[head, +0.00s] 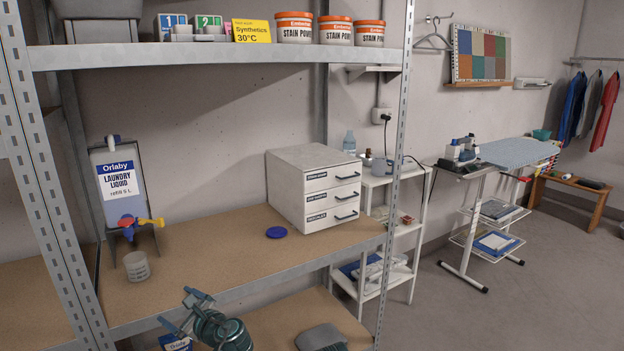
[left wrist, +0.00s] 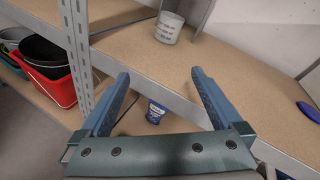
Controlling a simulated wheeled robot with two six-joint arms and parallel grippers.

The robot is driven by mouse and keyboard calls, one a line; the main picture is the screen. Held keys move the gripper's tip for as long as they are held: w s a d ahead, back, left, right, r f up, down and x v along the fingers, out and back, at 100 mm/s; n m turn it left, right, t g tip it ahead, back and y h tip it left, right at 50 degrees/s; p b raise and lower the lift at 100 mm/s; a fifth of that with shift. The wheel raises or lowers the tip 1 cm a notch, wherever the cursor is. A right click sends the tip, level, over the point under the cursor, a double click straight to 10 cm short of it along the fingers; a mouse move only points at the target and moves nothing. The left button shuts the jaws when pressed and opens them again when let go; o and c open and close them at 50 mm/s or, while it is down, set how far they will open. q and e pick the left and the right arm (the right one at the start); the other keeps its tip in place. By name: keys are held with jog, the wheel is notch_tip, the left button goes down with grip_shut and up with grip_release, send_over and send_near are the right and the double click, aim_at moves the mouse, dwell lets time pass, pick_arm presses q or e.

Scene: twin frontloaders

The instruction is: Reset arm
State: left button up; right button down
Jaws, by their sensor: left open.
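My left gripper (head: 184,312) is at the bottom of the head view, in front of the shelf's front edge. In the left wrist view its two blue fingers (left wrist: 158,95) are spread wide with nothing between them that they touch. A measuring cup (head: 137,265) stands upright on the middle shelf board (head: 215,253), below the tap of the laundry liquid dispenser (head: 121,185); the cup also shows at the top of the left wrist view (left wrist: 168,27), apart from the fingers. My right gripper is not in view.
A blue round lid (head: 276,232) and a white drawer unit (head: 315,187) are on the middle board. A grey upright post (head: 50,170) stands at the left. A blue-and-white packet (head: 176,343) is on the lower board. A red tub (left wrist: 45,85) shows in the left wrist view.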

pick_arm(q)
jog(key=s+d+r+n+g+h+p, duration=0.1)
jog(key=s+d+n+g+h+p, duration=0.4)
jog(key=d, duration=0.8)
jog(key=s+d+r+n+g+h+p, duration=0.1)
jog(key=s+d+n+g+h+p, duration=0.3)
jog(key=s+d+n+p, duration=0.8)
jog(key=shift+s+d+r+g+h+p, duration=0.4)
jog(key=shift+s+d+h+p, duration=0.45)
jog(key=shift+h+p, duration=0.35)
